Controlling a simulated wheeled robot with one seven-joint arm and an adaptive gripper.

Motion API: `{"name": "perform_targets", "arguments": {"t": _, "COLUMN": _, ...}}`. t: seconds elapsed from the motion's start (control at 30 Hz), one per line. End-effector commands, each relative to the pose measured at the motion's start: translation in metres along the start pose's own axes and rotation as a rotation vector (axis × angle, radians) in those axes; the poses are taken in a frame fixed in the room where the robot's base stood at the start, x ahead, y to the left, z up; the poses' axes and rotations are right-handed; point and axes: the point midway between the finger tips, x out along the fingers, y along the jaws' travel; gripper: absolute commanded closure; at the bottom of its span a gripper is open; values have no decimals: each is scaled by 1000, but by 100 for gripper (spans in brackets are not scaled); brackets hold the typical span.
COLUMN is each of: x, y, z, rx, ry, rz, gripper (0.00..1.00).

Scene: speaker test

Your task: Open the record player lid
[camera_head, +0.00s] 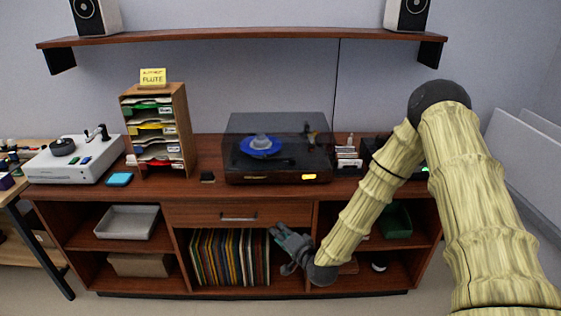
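The record player (278,178) stands on the wooden cabinet top, with a blue record (261,146) on its platter. Its tinted, see-through lid (290,124) appears to be down over the record. My gripper (276,232) is in front of the cabinet, below the record player and well apart from it. It is near the drawer front and the record shelf. The fingers are small and dark, so I cannot tell whether they are open.
A paper sorter (183,125) and a white device (75,160) stand to the left. A small rack (348,158) stands close on the player's right. A wall shelf (240,34) with speakers hangs above. Records (230,257) fill the middle compartment.

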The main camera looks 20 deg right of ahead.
Motion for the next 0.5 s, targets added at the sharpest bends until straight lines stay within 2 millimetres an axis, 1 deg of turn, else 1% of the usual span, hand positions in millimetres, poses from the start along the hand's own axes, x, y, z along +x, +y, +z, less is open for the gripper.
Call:
{"name": "perform_targets", "arguments": {"t": 0.03, "x": 10, "y": -24, "z": -28, "rx": 52, "ry": 51, "rz": -75, "gripper": 69}}
{"name": "perform_targets", "arguments": {"t": 0.1, "x": 19, "y": -55, "z": -60, "rx": 122, "ry": 105, "rz": -174, "gripper": 69}}
{"name": "perform_targets", "arguments": {"t": 0.2, "x": 24, "y": -87, "z": -97, "rx": 198, "ry": 157, "rz": -287, "gripper": 69}}
{"name": "perform_targets", "arguments": {"t": 0.3, "x": 24, "y": -108, "z": -121, "rx": 244, "ry": 188, "rz": -363, "gripper": 69}}
{"name": "perform_targets", "arguments": {"t": 0.33, "x": 24, "y": -112, "z": -126, "rx": 254, "ry": 194, "rz": -378, "gripper": 69}}
{"name": "perform_targets", "arguments": {"t": 0.4, "x": 25, "y": -119, "z": -133, "rx": 267, "ry": 202, "rz": -401, "gripper": 69}}
{"name": "perform_targets", "arguments": {"t": 0.5, "x": 29, "y": -124, "z": -137, "rx": 274, "ry": 204, "rz": -412, "gripper": 69}}
